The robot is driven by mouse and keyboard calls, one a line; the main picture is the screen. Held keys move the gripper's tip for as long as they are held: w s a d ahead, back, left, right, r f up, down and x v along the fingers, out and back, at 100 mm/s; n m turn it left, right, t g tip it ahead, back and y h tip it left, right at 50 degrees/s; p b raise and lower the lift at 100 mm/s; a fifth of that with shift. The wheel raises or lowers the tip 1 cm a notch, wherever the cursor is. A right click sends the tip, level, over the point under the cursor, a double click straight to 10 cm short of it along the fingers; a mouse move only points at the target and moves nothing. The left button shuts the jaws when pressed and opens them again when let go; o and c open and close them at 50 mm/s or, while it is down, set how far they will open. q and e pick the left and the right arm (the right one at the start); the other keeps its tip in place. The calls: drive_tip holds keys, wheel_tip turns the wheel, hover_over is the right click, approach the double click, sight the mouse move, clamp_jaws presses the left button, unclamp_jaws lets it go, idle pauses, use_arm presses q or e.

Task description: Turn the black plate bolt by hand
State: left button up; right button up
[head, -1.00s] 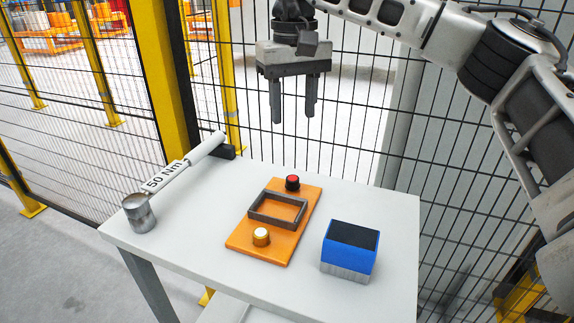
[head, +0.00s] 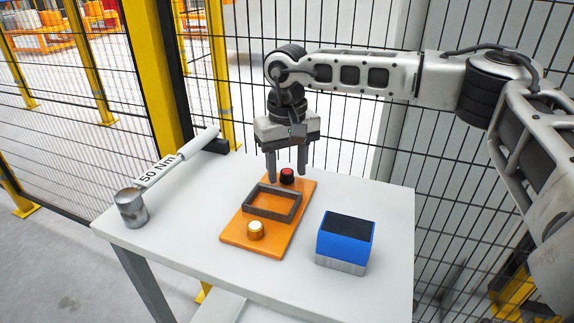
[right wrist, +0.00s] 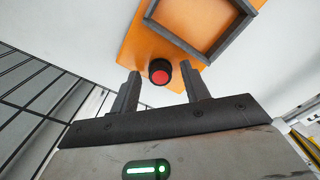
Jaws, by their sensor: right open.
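The black bolt with a red top (head: 288,178) stands at the far end of the orange plate (head: 238,236). My right gripper (head: 286,173) points down at that end, open, with one finger on each side of the bolt in the picture. In the right wrist view the bolt (right wrist: 160,74) shows between the two open fingertips (right wrist: 160,77), with gaps on both sides. I cannot tell whether the fingertips are level with the bolt or a little above it. My left gripper is not in view.
A dark rectangular frame (head: 249,206) and a brass bolt with a white top (head: 255,231) are on the plate. A blue box (head: 343,247) stands right of it. Mesh fence (head: 340,120) runs behind.

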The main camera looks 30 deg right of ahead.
drive_tip(key=c, duration=1)
